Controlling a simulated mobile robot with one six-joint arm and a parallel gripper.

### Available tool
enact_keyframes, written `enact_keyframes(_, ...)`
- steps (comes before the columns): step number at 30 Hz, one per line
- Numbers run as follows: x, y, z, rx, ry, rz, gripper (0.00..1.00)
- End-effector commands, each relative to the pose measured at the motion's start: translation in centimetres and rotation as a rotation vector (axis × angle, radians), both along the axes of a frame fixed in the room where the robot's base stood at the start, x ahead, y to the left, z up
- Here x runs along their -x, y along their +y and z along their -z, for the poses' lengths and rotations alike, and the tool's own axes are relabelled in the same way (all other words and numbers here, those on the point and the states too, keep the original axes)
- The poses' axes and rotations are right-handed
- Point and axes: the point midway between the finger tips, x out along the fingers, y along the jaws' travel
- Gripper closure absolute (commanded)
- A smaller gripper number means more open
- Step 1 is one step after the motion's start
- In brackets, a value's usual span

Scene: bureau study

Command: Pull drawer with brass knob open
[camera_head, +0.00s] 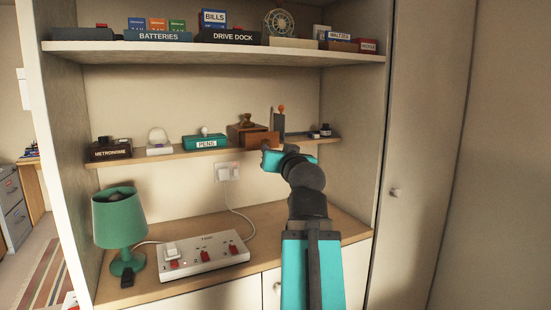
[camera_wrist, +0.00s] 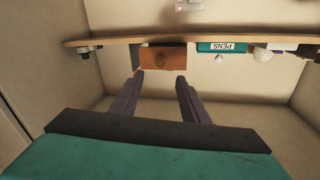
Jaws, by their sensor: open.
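A small wooden drawer box (camera_head: 240,130) stands on the middle shelf, right of the teal PENS box. Its orange-brown drawer front (camera_head: 262,141) faces out, and appears to stick out a little from the box. In the wrist view, which is upside down, the drawer front (camera_wrist: 163,58) lies just beyond my fingertips, roughly centred between them. A tiny spot on it may be the brass knob; it is too small to be sure. My gripper (camera_wrist: 160,76) is open and empty, with a finger on each side. In the head view my gripper (camera_head: 266,156) is partly hidden by my wrist.
The PENS box (camera_head: 205,142) and metronome box (camera_head: 110,149) share the middle shelf (camera_head: 165,155). A dark upright item with an orange top (camera_head: 279,122) stands just right of the drawer box. Below are a green lamp (camera_head: 119,222) and a switch panel (camera_head: 205,256).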

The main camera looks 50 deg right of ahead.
Motion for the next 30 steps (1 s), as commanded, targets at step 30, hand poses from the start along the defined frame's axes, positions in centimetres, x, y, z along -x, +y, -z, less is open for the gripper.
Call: enact_keyframes(30,2.8,1.8,0.0,0.000,0.000,0.002,0.59)
